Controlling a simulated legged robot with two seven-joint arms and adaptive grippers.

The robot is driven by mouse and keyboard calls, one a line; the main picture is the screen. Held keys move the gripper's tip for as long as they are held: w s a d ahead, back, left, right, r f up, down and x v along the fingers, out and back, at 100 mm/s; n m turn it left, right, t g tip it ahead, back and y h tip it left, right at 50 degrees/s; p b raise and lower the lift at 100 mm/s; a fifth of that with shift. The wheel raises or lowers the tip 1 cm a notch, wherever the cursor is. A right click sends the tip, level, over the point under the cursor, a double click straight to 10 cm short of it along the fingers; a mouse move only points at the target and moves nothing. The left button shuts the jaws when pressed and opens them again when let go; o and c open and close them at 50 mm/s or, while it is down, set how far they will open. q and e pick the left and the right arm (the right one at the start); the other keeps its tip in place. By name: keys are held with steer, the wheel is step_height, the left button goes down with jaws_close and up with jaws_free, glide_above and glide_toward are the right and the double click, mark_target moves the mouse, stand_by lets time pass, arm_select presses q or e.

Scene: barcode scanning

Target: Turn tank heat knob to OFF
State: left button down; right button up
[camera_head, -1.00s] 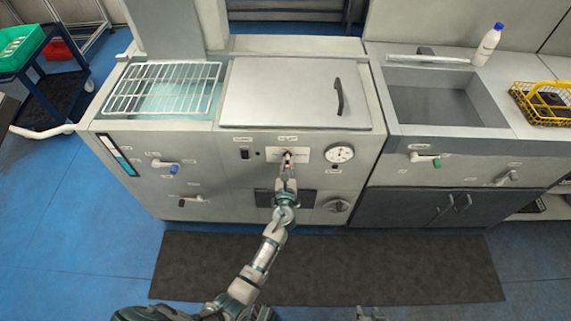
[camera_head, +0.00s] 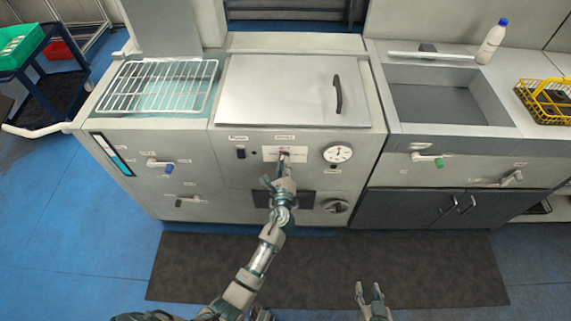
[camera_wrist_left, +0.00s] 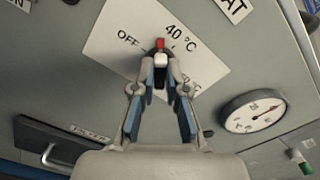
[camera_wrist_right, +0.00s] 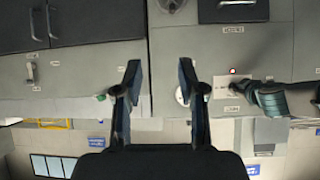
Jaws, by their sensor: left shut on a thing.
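In the left wrist view the plate (camera_wrist_left: 108,33) is marked OFF, 40 °C and a partly covered °C value. The red tip points up, between OFF and 40 °C. My left gripper (camera_head: 285,165) reaches the plate, and in the left wrist view its fingertips (camera_wrist_left: 161,80) are shut on the knob, hiding its lower part. My right gripper (camera_head: 371,292) is open and empty, low over the mat; its fingers (camera_wrist_right: 158,75) stand apart in the right wrist view.
A round gauge (camera_head: 338,154) is right of the plate, a black switch (camera_head: 240,152) left. Above are the tank lid (camera_head: 285,90) and a wire rack (camera_head: 158,88). A sink (camera_head: 440,104) is at right; a dark mat (camera_head: 400,270) lies on the floor.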

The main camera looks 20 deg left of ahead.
arm_select(q)
steer(key=shift+f+n+b, duration=0.2)
steer(key=shift+n+b, duration=0.8)
steer(key=shift+n, duration=1.7)
steer(key=shift+f+n+b, duration=0.2)
steer(key=shift+n+b, duration=0.75)
steer(key=shift+n, duration=1.75)
arm_select(e)
steer(key=w+a+r+t+y, duration=0.2)
steer(key=w+a+r+t, duration=0.1)
steer(key=r+t, duration=0.5)
steer(key=shift+w+r, duration=0.8)
steer(key=shift+w, duration=0.1)
arm_select(q)
steer(key=c, duration=1.2)
jaws_free()
arm_select(e)
steer(key=shift+w, duration=0.15)
arm_select(q)
steer(key=shift+r, duration=0.1)
steer(key=v, duration=1.2)
